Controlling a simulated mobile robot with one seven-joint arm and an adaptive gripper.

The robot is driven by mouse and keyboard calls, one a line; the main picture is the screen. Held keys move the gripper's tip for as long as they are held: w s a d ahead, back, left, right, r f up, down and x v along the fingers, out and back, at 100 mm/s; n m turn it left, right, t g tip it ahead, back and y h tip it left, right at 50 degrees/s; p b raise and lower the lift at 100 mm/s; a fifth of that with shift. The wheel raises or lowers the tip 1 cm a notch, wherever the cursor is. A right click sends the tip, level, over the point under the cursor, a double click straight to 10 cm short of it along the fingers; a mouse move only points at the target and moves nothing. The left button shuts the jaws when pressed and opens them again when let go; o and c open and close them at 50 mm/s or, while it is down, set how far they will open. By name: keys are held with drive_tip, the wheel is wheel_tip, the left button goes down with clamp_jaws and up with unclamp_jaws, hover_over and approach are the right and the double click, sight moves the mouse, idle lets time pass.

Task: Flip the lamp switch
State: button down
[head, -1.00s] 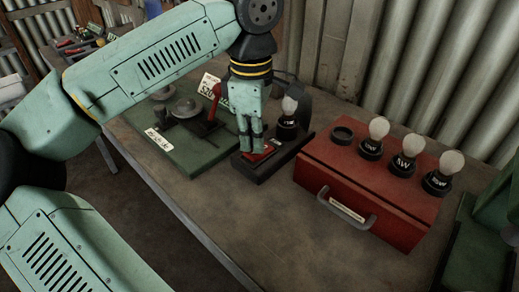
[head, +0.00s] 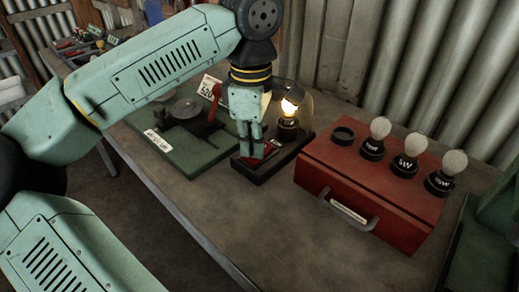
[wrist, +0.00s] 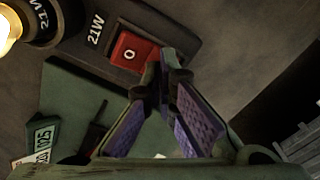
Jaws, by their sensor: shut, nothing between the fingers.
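The lamp bulb (head: 290,106) is lit on its black base (head: 258,172), under a clear cover on the workbench. It also glows at the upper left corner of the wrist view (wrist: 8,28). The red rocker switch (wrist: 134,50), marked "O", sits on the base beside a "21W" label. My gripper (head: 250,156) is shut and empty, pointing down over the switch end of the base. In the wrist view the fingertips (wrist: 160,84) are at the lower right edge of the switch; I cannot tell whether they touch it.
A red case (head: 375,195) with several sockets and unlit bulbs stands right of the lamp. A green board (head: 175,150) with a red-handled device lies to the left. The front of the workbench (head: 270,225) is clear.

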wheel_tip(320, 180, up, 7)
drive_tip(key=p, duration=0.4)
drive_tip(key=shift+p, duration=0.4)
